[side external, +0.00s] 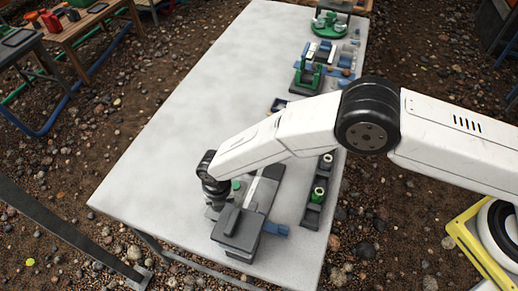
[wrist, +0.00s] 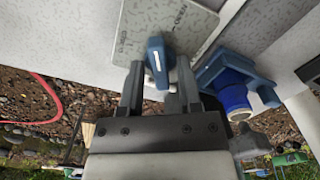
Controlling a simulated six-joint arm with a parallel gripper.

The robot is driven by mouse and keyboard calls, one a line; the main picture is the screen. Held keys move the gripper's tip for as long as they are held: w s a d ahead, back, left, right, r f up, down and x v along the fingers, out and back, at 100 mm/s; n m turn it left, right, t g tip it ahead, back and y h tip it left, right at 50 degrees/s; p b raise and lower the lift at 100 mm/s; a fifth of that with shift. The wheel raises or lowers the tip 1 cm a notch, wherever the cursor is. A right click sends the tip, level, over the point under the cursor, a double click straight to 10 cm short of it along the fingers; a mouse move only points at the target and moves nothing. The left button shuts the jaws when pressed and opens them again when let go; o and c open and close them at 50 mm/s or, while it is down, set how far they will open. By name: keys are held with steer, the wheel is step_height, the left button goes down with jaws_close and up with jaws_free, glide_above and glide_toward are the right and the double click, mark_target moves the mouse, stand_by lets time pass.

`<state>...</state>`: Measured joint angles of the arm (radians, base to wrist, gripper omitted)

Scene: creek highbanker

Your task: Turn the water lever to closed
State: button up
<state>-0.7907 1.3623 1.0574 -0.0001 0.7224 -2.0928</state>
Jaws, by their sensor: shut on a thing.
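The water lever (wrist: 156,57) is a blue handle with a white line along it. It stands on a light grey plate (wrist: 195,22) with small dark lettering, too blurred to read. In the wrist view my gripper (wrist: 160,76) has one finger on each side of the lever and is shut on it. In the side view my gripper (side external: 214,196) is down at the grey unit (side external: 235,229) at the near end of the table. The lever is hidden there behind my wrist.
A blue fitting (wrist: 235,92) sits close to the right finger. The white table (side external: 190,95) is bare at its middle and left. Dark trays (side external: 318,200) and several green and blue parts line its right side. A wooden bench (side external: 85,28) stands at the back left.

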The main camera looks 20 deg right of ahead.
stand_by(0.3)
steer(key=shift+n, duration=3)
steer(key=o, duration=0.7)
steer(key=shift+r, duration=0.1)
steer(key=shift+r, duration=3.4)
